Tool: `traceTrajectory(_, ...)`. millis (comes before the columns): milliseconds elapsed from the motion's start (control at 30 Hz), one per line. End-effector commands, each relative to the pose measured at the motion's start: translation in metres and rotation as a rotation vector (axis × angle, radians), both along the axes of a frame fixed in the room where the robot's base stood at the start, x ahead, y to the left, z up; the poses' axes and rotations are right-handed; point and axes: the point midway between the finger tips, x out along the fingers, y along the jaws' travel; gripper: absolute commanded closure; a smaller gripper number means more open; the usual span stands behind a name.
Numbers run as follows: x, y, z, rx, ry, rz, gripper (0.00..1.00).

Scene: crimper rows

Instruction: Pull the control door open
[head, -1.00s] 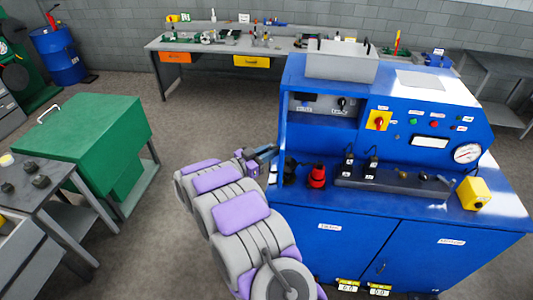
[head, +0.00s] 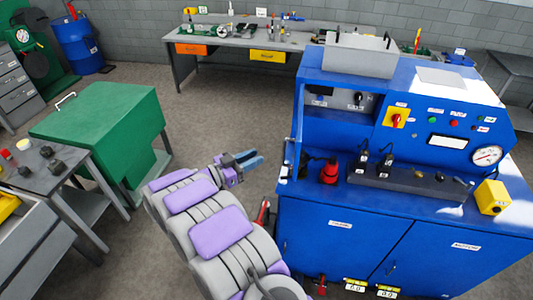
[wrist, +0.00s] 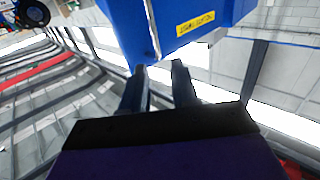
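The blue machine cabinet (head: 320,265) stands at the right in the head view.
A green cabinet (head: 100,118) and a grey table (head: 75,175) with small parts stand at the left. A workbench (head: 225,40) runs along the back wall. Bare floor (head: 200,110) lies between them and the blue machine.

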Motion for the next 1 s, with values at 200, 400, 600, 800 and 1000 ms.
traceTrajectory(200, -0.022, 0.032, 0.0, 0.002, -0.005, 0.001, 0.71)
traceTrajectory(400, -0.031, 0.045, 0.001, 0.003, -0.002, -0.001, 0.71)
traceTrajectory(600, -0.033, 0.047, 0.001, 0.003, -0.002, -0.001, 0.71)
traceTrajectory(800, -0.033, 0.046, 0.001, 0.003, -0.002, -0.002, 0.71)
traceTrajectory(1000, -0.029, 0.046, 0.001, 0.011, -0.003, 0.008, 0.71)
